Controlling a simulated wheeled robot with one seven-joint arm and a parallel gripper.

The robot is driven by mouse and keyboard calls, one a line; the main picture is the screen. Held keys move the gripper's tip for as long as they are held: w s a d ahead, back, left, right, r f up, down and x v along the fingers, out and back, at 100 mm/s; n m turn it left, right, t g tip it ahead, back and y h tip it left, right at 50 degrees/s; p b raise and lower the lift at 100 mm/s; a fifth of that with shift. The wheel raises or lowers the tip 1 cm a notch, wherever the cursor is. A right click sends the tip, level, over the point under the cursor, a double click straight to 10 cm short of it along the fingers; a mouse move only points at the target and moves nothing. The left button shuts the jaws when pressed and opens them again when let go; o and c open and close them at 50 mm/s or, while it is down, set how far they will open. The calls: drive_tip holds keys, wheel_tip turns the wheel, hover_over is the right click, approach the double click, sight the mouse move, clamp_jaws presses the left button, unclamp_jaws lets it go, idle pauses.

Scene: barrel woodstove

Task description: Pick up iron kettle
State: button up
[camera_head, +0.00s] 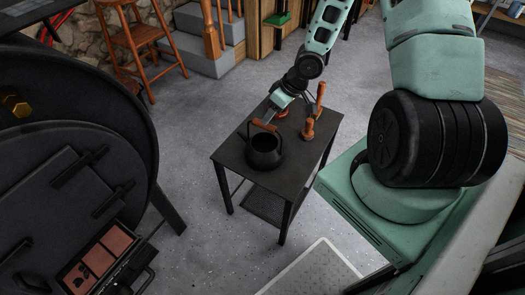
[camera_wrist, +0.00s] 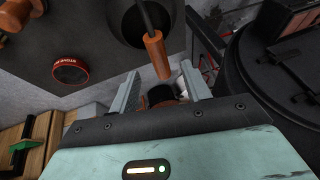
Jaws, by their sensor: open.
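The iron kettle (camera_head: 264,152) stands upright on a small dark table, black and open at the top, with an orange-brown wooden grip (camera_head: 265,125) on its raised handle. My gripper (camera_head: 272,112) is open above the kettle, close to the handle. In the wrist view the two fingers of my gripper (camera_wrist: 160,72) are spread, and the wooden grip (camera_wrist: 156,55) shows between and just ahead of their tips. I cannot tell whether they touch it. The kettle's dark body (camera_wrist: 128,22) is partly cut off at the top edge.
The table (camera_head: 232,157) also holds a wooden-handled tool (camera_head: 310,126) to the right and a round red tin (camera_wrist: 70,69). A big black barrel stove (camera_head: 60,190) stands at left. Grey floor around the table is mostly clear.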

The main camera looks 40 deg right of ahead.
drive_tip(key=b+x, duration=0.2)
drive_tip(key=x, duration=0.4)
drive_tip(key=shift+w+f, duration=0.2)
drive_tip(key=shift+w, duration=0.05)
clamp_jaws()
drive_tip(key=shift+r, duration=0.1)
idle(1.1)
